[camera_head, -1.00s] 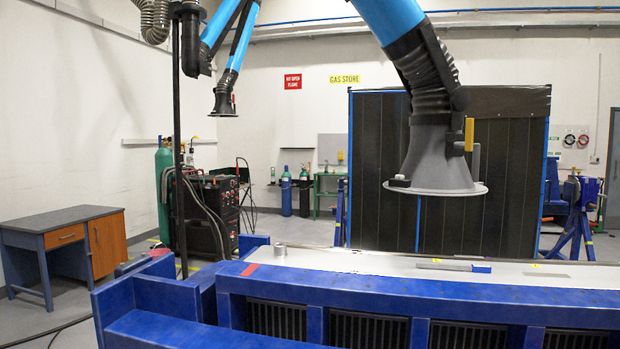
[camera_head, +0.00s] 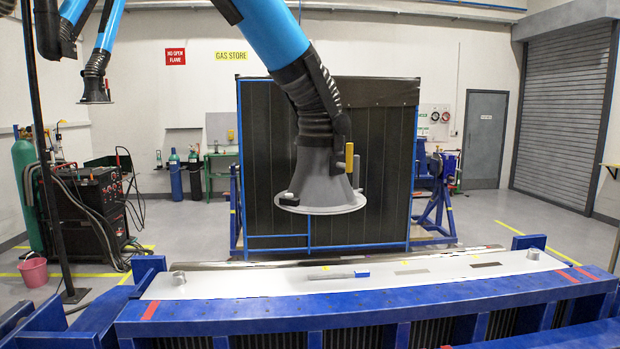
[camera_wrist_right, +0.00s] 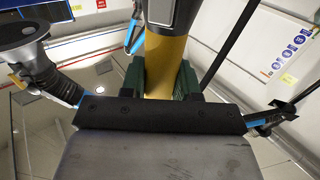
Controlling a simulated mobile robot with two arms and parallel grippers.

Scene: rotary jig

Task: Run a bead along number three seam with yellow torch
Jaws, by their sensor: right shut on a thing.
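In the right wrist view, my right gripper (camera_wrist_right: 160,88) is shut on a yellow cylindrical body with a dark grey upper part, which looks like the yellow torch (camera_wrist_right: 166,60). Its tip is out of frame. A blue jig frame (camera_head: 365,306) with a pale flat top (camera_head: 230,285) crosses the front of the head view. I cannot make out a numbered seam on it. My left gripper is in neither view.
A grey tool with a blue end (camera_head: 340,274) and a small metal cylinder (camera_head: 178,278) are on the pale top. A grey extraction hood (camera_head: 322,180) on a blue arm hangs above it. A dark screen (camera_head: 390,150) stands behind. Open floor (camera_head: 490,215) lies at right.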

